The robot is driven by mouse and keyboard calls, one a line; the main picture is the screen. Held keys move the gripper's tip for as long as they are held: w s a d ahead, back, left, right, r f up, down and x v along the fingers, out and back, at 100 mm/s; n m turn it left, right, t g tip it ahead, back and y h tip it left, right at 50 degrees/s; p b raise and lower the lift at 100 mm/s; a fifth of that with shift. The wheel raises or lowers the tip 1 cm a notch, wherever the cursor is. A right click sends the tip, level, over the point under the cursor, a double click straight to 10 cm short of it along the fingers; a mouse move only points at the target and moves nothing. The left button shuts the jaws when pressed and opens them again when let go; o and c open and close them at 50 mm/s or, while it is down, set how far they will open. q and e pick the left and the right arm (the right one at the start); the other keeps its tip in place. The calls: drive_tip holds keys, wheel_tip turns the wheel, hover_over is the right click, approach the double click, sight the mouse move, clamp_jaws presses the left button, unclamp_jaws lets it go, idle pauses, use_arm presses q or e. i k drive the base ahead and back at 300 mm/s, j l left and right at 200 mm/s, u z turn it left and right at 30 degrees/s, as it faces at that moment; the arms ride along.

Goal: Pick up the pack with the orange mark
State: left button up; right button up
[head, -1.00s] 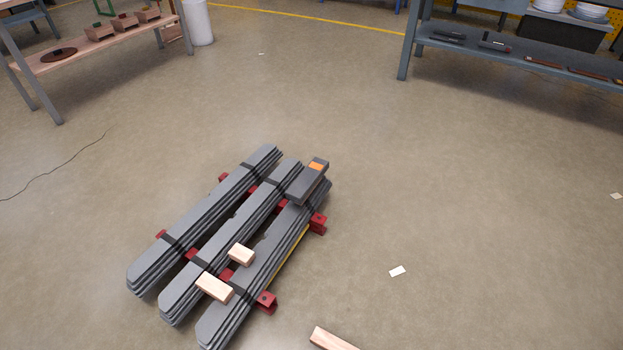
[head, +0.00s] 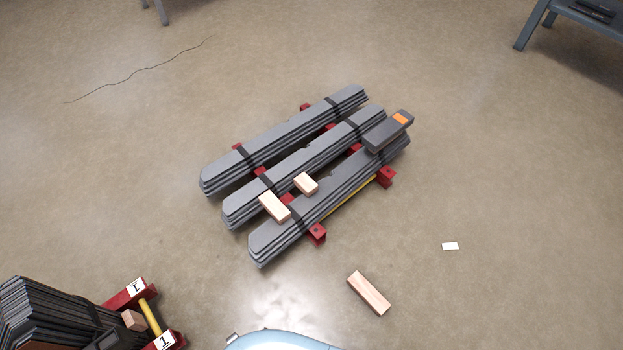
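A short dark grey pack with an orange mark (head: 388,132) lies at the upper right of a group of long grey sheet packs. The orange mark is on its top, near its far right end. It rests across the right ends of the middle long pack (head: 300,170) and the front long pack (head: 325,200). A third long pack (head: 285,140) lies behind them. Black straps go around the long packs, and red supports (head: 386,177) show under them. Neither of my grippers is in view.
Two light wooden blocks (head: 274,206) (head: 306,184) lie on the long packs. Another wooden block (head: 368,293) and a white paper (head: 450,246) lie on the floor. A dark sheet stack (head: 50,315) with a red and yellow frame stands lower left. Open floor surrounds the packs.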

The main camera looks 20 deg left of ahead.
sight(376, 138)
drive_tip(key=i+l+z, duration=0.1)
drive_tip(key=l+z, duration=0.25)
drive_tip(key=i+l+z, duration=0.15)
drive_tip(key=l+z, duration=0.25)
drive_tip(key=i+l+z, duration=0.2)
drive_tip(key=z, duration=0.15)
drive_tip(key=i+l+u, duration=0.15)
drive_tip(key=i, duration=0.3)
drive_tip(key=i+l+u, duration=0.15)
drive_tip(key=i+l, duration=0.15)
drive_tip(key=i, duration=0.15)
